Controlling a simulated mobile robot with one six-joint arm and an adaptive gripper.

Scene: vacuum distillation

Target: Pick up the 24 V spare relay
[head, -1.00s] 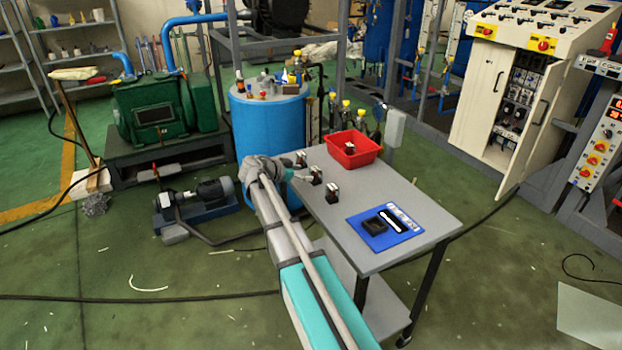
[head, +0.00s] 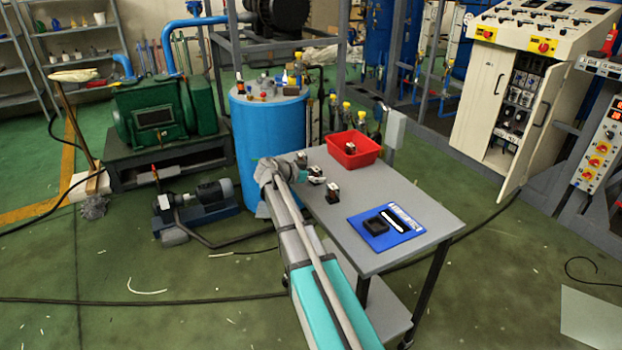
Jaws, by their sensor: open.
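Small dark relays with pale tops stand in a row on the grey table's left part. The front relay (head: 333,193) stands clear of my arm. The middle relay (head: 316,171) is right at my gripper (head: 314,180), which is open. Another relay (head: 350,148) sits in the red bin (head: 366,155). The labels are too small to read, so I cannot tell which one is the 24 V spare. I cannot tell if the fingers touch the middle relay.
A blue mat (head: 405,238) with a black square holder (head: 376,226) lies at the front of the grey table (head: 385,190). A blue drum (head: 262,135) stands behind my wrist. The cabinet (head: 490,90) at the right has an open door. The table's right side is bare.

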